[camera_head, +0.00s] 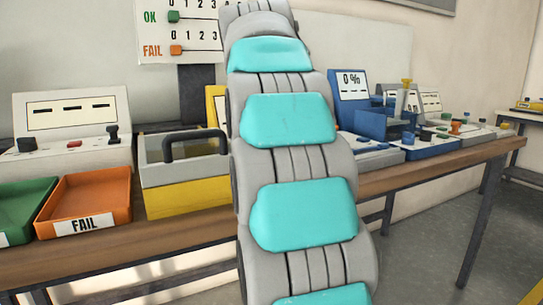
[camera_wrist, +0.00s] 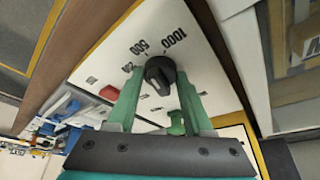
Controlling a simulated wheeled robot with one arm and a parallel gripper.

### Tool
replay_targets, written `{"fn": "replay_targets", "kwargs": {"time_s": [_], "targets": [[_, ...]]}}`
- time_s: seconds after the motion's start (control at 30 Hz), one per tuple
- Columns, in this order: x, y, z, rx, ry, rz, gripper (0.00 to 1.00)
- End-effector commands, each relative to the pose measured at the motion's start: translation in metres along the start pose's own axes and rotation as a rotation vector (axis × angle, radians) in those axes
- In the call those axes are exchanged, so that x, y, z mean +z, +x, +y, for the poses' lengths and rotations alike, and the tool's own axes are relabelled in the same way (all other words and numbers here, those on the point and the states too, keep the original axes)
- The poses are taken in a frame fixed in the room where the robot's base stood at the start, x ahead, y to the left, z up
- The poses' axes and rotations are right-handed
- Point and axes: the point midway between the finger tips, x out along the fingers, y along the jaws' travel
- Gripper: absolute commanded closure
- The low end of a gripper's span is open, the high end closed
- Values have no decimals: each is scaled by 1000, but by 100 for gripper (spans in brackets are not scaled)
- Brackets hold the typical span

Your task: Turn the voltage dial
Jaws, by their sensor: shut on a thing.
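The voltage dial (camera_wrist: 157,70) is a black round knob on a white panel (camera_wrist: 108,60) with yellow edges, in the wrist view. Printed marks, 500 and 1000 among them, stand around it. My gripper (camera_wrist: 160,82) has green fingers, one on each side of the knob, and is shut on it. The fingers cover part of the panel. In the head view my arm hides the gripper and the dial; a yellow-edged panel (camera_head: 211,101) shows partly behind the arm.
A red button (camera_wrist: 109,93) and a green knob (camera_wrist: 177,122) sit close to the fingers. On the bench (camera_head: 400,172) stand an orange FAIL tray (camera_head: 115,184), a grey and yellow handled box (camera_head: 190,197) and a blue 0 % device (camera_head: 352,86).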

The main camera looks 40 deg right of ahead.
Motion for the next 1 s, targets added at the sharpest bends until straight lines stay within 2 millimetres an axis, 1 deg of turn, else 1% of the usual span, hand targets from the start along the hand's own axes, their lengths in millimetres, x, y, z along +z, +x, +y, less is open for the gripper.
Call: {"fn": "replay_targets", "kwargs": {"time_s": [0.07, 0.3, 0.5, 0.7, 1.0], "targets": [[0, 2, -1, 31, 65, -2, 100], [-1, -2, -2, 112, 266, -1, 100], [-2, -2, -4, 169, 399, -1, 100], [-2, -1, -4, 205, 493, -2, 100], [-1, 0, -5, 229, 552, -1, 100]]}}
